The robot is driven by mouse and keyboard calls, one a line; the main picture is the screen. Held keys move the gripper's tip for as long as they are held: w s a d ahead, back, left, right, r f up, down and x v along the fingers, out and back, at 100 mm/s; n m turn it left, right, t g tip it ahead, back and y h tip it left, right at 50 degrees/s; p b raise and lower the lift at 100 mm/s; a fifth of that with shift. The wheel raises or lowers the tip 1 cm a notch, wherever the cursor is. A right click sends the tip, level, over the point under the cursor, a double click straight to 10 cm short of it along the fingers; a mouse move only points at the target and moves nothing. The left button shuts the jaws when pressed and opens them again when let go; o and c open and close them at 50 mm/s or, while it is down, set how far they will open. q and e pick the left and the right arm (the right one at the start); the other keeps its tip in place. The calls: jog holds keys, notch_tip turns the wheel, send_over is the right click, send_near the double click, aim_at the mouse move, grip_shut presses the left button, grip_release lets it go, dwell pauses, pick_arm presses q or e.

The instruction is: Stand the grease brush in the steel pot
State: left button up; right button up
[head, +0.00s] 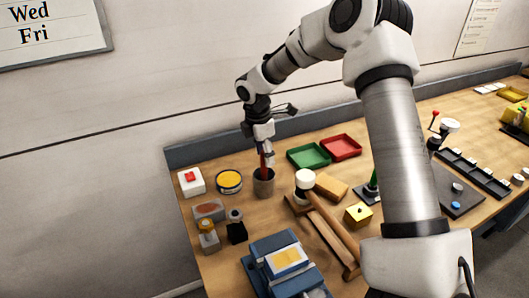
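The steel pot (264,188) is a grey cylinder standing upright on the wooden bench, left of the middle in the head view. The grease brush (263,163) shows as a red handle, nearly upright, with its lower end inside the pot's mouth. The pot wall hides the brush's lower end. My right gripper (264,155) points down directly above the pot. Its fingers are at the upper part of the red handle and look shut on it. My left gripper is not in the head view.
A yellow-topped tin (229,181) stands close left of the pot. A white-headed mallet (306,180) lies close right. Green (308,156) and red (342,147) trays lie behind right. A blue machine (282,264) stands in front. The wall (140,110) rises behind the bench.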

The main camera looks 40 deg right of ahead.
notch_tip(320, 180, up, 12)
jog(key=a, duration=0.1)
jog(key=shift+w+a, duration=0.2)
jog(key=shift+a, duration=0.15)
jog(key=shift+f, duration=0.1)
dwell(0.8)
